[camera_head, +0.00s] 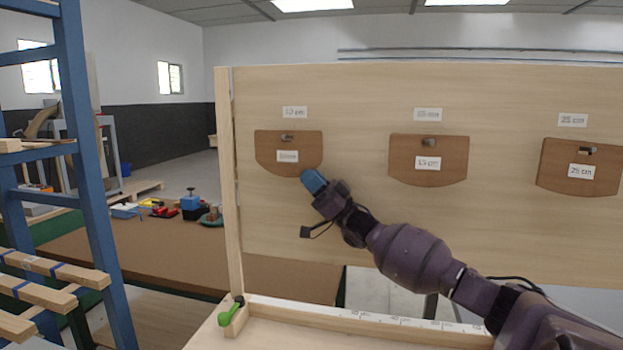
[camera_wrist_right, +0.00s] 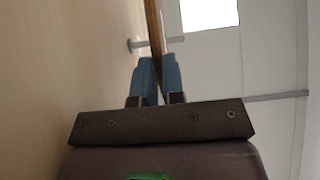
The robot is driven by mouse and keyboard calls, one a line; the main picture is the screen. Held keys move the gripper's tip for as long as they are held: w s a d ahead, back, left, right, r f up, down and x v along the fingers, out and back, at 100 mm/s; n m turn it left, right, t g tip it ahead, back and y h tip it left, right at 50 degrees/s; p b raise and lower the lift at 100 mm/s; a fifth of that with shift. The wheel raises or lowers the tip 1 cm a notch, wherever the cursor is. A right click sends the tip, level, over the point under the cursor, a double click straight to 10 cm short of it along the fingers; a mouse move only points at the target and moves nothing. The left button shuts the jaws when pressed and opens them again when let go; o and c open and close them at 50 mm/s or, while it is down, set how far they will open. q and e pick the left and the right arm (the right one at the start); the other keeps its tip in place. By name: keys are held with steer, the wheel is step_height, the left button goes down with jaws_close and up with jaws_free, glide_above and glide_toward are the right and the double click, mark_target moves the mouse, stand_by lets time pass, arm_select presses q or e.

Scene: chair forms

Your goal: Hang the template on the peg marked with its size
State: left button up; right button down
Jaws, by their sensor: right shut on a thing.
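My right gripper (camera_head: 312,181) is shut on the lower right edge of the left brown template (camera_head: 268,152), in front of the board. A dark peg or slot (camera_head: 287,138) shows near that template's top; its label and the board label above are too blurred to read surely. In the right wrist view the fingers (camera_wrist_right: 157,78) pinch the template (camera_wrist_right: 154,25) edge-on. A peg (camera_wrist_right: 138,44) spans from the board to the template; whether it passes through cannot be told. The middle template (camera_head: 407,160) and right template (camera_head: 560,180), marked 25 cm, hang on their pegs.
The upright wooden board (camera_head: 380,240) has a ledge with a ruler (camera_head: 390,322) below and a green-handled tool (camera_head: 230,313) at its left end. A blue rack (camera_head: 85,150) with wooden strips stands left. Behind is a brown bench (camera_head: 180,245) with tools.

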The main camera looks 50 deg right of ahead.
steer(key=c, duration=1.1)
jaws_free()
steer(key=shift+c, duration=0.2)
steer(key=shift+f, duration=0.1)
steer(key=v, duration=1)
steer(key=shift+s+f+b, duration=0.25)
steer(key=shift+b, duration=0.05)
steer(key=shift+d, duration=0.1)
